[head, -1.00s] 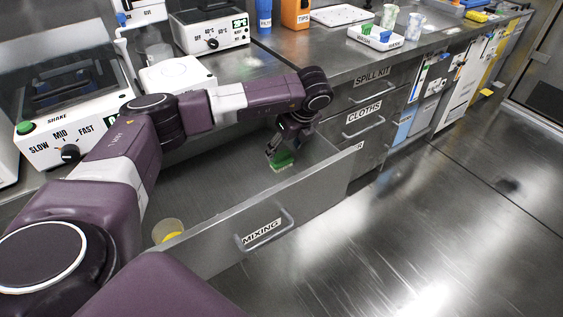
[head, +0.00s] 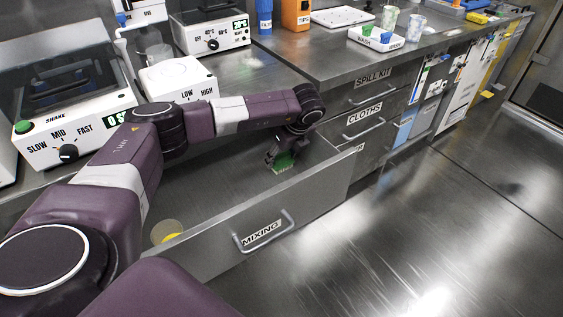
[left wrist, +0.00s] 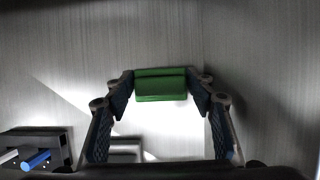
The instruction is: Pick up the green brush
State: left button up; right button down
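The green brush (head: 284,163) is in the open drawer (head: 315,190) labelled MIXING, near its right end. Pale bristles show along its lower edge. My left gripper (head: 275,155) reaches down into the drawer at the brush, partly covering it. In the left wrist view the brush (left wrist: 160,84) lies crosswise between the two fingertips of my left gripper (left wrist: 160,92). The fingers are spread, one on each side of the brush, with little gap at its ends; I cannot tell whether they touch it. My right gripper is not in view.
A clear cup with yellow in it (head: 167,231) stands at the drawer's near left. The drawer's front wall and right side are close to my left gripper. The drawer's middle is clear.

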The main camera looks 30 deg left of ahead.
pick_arm(q)
jog(key=shift+r, duration=0.15)
jog(key=shift+c, duration=0.5)
